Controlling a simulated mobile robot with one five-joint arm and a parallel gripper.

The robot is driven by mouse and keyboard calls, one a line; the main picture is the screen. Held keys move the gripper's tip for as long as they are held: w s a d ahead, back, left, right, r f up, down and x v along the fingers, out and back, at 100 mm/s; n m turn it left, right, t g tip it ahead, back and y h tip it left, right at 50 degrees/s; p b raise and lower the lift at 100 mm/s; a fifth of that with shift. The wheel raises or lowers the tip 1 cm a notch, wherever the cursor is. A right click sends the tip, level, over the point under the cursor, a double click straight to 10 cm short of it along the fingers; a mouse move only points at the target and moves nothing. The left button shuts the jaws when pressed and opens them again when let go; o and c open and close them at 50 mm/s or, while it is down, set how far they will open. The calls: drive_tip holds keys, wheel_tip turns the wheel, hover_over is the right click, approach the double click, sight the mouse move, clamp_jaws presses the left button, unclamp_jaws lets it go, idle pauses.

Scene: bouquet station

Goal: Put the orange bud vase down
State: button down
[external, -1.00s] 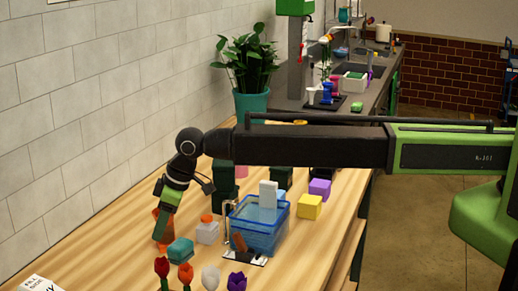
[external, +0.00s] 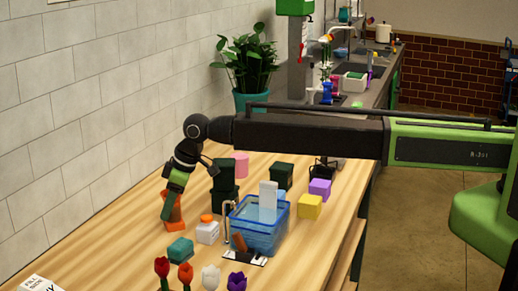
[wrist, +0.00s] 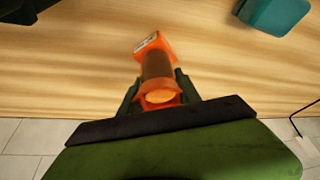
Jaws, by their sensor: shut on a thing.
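The orange bud vase (external: 175,217) is at the wall side of the wooden table, partly behind my gripper (external: 167,214). In the wrist view the orange vase (wrist: 158,66) sits between the two fingers of my gripper (wrist: 157,88), which is shut on it. Its round opening faces the camera and its squarish foot points away, over the wood. The vase looks roughly upright in the external view. I cannot tell whether its foot touches the table.
A teal block (external: 180,249) and a white box with an orange top (external: 207,232) stand nearby. A blue bin (external: 262,238) is to the right, with dark green boxes (external: 224,178) behind. Several flowers (external: 186,276) are in front. Bare wood (external: 110,235) lies left.

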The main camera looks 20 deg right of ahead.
drive_tip(key=shift+w+d, duration=0.6)
drive_tip(key=shift+w, duration=0.6)
drive_tip(key=shift+w+d, duration=0.55)
drive_tip(key=shift+w, duration=0.7)
drive_tip(key=shift+w+d, duration=0.6)
drive_tip(key=shift+w, duration=0.6)
drive_tip(key=c, duration=0.8)
unclamp_jaws()
drive_tip(key=shift+o, duration=0.2)
drive_tip(key=p+v, duration=1.6)
drive_tip(key=v, duration=0.1)
drive_tip(key=shift+d, duration=0.15)
drive_tip(key=shift+s+r, duration=0.1)
drive_tip(key=shift+s, duration=0.05)
